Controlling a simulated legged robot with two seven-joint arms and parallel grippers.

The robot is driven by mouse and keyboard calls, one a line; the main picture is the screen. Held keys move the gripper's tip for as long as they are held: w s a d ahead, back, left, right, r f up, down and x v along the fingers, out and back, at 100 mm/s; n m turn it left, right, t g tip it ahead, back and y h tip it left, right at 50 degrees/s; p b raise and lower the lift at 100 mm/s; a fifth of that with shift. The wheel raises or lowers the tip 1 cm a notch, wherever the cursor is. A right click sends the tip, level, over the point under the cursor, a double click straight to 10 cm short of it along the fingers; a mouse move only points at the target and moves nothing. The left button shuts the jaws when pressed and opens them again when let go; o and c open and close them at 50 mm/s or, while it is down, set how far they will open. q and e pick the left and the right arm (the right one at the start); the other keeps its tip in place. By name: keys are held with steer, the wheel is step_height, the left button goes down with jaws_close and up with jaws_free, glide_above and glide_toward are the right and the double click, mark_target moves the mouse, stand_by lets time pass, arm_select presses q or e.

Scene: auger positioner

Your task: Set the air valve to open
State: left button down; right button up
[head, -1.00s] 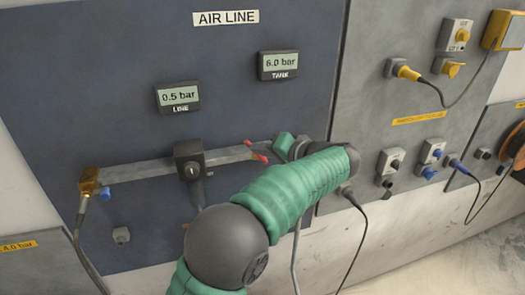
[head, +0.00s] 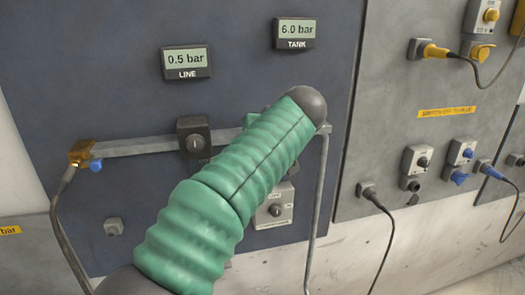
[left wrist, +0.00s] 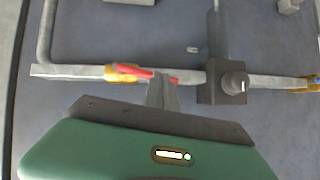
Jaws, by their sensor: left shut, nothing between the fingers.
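The air valve's red handle (left wrist: 130,72) shows in the left wrist view, with a brass body (left wrist: 112,76) on the grey pipe. The handle lies roughly along the pipe, slightly tilted. In the head view my green left arm hides the valve and the gripper. The line display (head: 187,62) reads 0.5 bar and the tank display (head: 295,33) reads 6.0 bar. My right gripper is not in view.
A black regulator with a knob (head: 194,137) sits on the pipe (head: 140,146), beside the valve in the wrist view (left wrist: 224,84). A brass fitting with a hose (head: 82,153) is at the pipe's left end. A grey switch box (head: 273,207) is below my arm.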

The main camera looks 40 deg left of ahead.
arm_select(q)
steer(key=shift+s+a+f+n+b, duration=0.2)
steer(key=shift+f+n+b, duration=0.1)
steer(key=shift+f+b, duration=0.5)
steer(key=shift+r, duration=0.1)
steer(key=shift+w+d+r, duration=0.1)
